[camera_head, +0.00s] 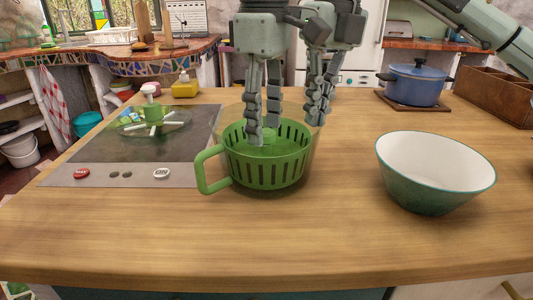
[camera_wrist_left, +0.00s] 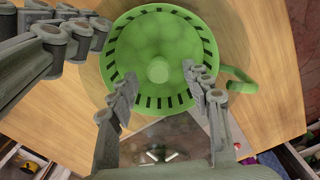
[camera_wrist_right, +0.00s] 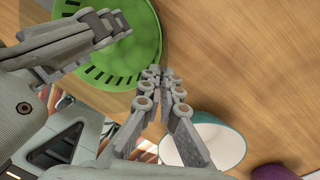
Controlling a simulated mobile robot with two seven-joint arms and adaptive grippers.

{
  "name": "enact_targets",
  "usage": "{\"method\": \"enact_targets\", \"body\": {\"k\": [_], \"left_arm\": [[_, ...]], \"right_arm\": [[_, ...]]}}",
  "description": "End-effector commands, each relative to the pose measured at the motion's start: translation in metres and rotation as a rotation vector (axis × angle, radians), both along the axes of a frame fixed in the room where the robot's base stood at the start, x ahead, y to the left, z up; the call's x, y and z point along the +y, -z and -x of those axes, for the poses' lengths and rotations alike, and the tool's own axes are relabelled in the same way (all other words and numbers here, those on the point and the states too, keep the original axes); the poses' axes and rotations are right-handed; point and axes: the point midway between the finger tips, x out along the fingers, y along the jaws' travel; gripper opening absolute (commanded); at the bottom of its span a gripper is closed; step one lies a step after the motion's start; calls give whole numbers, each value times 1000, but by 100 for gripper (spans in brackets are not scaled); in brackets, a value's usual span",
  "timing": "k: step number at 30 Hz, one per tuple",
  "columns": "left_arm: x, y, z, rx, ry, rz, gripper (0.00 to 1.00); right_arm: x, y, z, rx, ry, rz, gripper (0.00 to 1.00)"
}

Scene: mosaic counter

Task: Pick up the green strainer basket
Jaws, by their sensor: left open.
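The green strainer basket (camera_head: 268,168) stands on the wooden counter, inside what looks like a clear bowl (camera_head: 313,135). It is slotted, with a green loop handle (camera_head: 210,172) at its left and a central knob (camera_wrist_left: 158,68) inside. My left gripper (camera_head: 263,130) points down into the basket, open. In the left wrist view its fingertips (camera_wrist_left: 160,86) are apart on either side below the knob; I cannot tell whether they touch the basket. My right gripper (camera_head: 319,108) hangs at the basket's back right rim, its fingers together and empty in the right wrist view (camera_wrist_right: 160,73).
A white-and-teal bowl (camera_head: 435,165) stands right of the basket. A blue pot (camera_head: 414,85) stands behind right. The counter's front is clear.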

Motion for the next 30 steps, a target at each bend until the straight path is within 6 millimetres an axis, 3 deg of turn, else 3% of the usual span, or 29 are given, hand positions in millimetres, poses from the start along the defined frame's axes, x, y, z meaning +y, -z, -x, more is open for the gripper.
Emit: {"method": "enact_targets", "body": {"k": [6, 14, 26, 30], "left_arm": [[-1, 29, 0, 0, -1, 0, 49], [-1, 33, 0, 0, -1, 0, 49], [-1, 33, 0, -1, -1, 0, 2], [-1, 33, 0, -1, -1, 0, 0]], "right_arm": [[0, 0, 0, -1, 0, 0, 0], [0, 0, 0, -1, 0, 0, 0], [0, 0, 0, -1, 0, 0, 0], [0, 0, 0, -1, -1, -1, 0]]}}
